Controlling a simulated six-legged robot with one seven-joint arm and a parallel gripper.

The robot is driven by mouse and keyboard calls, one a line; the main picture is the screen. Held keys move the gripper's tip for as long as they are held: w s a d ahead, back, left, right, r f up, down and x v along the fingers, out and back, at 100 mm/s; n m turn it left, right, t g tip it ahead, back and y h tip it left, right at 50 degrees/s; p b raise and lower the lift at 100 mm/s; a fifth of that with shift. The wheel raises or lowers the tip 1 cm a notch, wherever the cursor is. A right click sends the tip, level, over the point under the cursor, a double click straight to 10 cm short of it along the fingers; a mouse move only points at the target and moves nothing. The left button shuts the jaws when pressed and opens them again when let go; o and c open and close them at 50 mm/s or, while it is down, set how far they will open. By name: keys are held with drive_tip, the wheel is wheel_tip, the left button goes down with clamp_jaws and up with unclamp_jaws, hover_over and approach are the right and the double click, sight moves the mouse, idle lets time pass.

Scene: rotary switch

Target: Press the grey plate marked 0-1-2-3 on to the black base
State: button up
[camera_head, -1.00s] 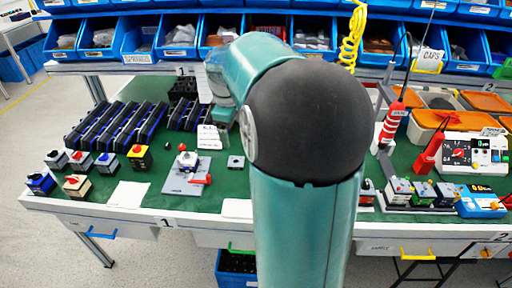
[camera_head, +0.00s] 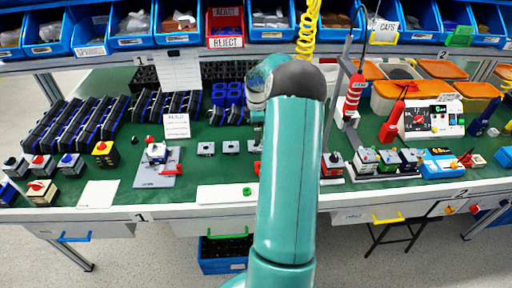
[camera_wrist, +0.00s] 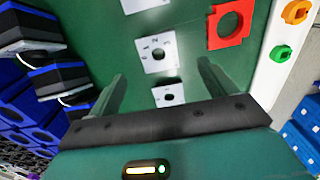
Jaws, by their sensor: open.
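In the wrist view, my gripper (camera_wrist: 161,70) is open, with nothing held between its fingers. A grey square plate with a round hole and small dark markings (camera_wrist: 145,58) lies on the green bench beyond and between the fingertips. A second holed grey plate (camera_wrist: 159,100) lies nearer the palm. In the head view, small grey plates (camera_head: 205,149) lie in a row left of my arm, which hides most of the gripper. I cannot tell which dark part is the black base.
A red holed square (camera_wrist: 240,13) lies right of the plates, beside a pale strip with orange (camera_wrist: 297,11) and green (camera_wrist: 281,53) rings. Black-and-blue blocks (camera_wrist: 30,28) stand at left. A grey fixture with a red lever (camera_head: 152,178) stands on the bench; blue bins (camera_head: 130,22) line the back.

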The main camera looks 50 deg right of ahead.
wheel_tip(320, 180, down, 7)
drive_tip(key=shift+d+f, duration=0.15)
drive_tip(key=c, duration=1.1)
